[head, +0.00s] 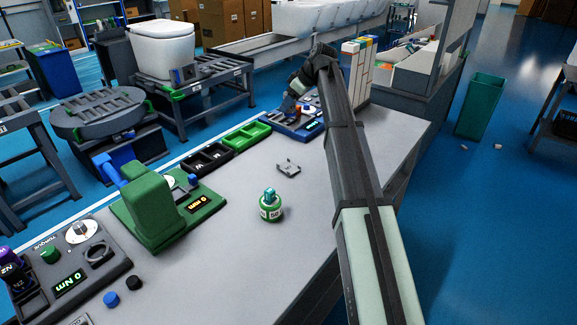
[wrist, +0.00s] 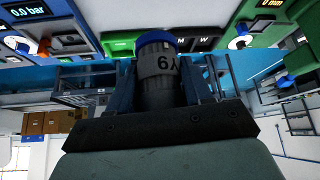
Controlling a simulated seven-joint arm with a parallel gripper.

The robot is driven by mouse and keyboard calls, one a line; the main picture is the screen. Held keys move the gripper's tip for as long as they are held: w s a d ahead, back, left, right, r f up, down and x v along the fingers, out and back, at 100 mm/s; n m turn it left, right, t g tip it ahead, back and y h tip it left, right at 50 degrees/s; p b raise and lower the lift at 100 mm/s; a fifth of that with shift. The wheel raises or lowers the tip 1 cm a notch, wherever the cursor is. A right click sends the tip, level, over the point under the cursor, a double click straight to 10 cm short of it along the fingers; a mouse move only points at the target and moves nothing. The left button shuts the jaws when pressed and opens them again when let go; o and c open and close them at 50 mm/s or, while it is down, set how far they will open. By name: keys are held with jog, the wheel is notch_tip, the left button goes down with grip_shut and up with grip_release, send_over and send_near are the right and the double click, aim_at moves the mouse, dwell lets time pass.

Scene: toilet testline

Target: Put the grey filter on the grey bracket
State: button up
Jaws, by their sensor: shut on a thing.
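In the wrist view the grey filter (wrist: 158,68) is a grey ribbed cylinder with a blue end and dark lettering. My gripper (wrist: 160,88) is shut on it, with a finger on each side. In the head view my gripper (head: 290,104) is at the far end of the bench, over or beside the blue test station (head: 310,129); the filter is too small there to make out clearly. A small flat grey piece (head: 289,168), which looks like the grey bracket, lies on the bench nearer the camera, apart from my gripper.
A green weight-like object (head: 270,208) stands on the bench. A green station (head: 152,215), a black tray (head: 208,157) and a green tray (head: 247,137) line the left edge. The middle bench is mostly clear.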

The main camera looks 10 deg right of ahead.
send_over(281, 165)
jog(key=s+d, duration=0.2)
jog(key=d, duration=0.1)
notch_tip(281, 165, down, 23)
jog(key=shift+a+r, duration=0.15)
jog(key=o, duration=1.1)
jog(key=shift+c, duration=0.2)
jog(key=v, duration=1.2)
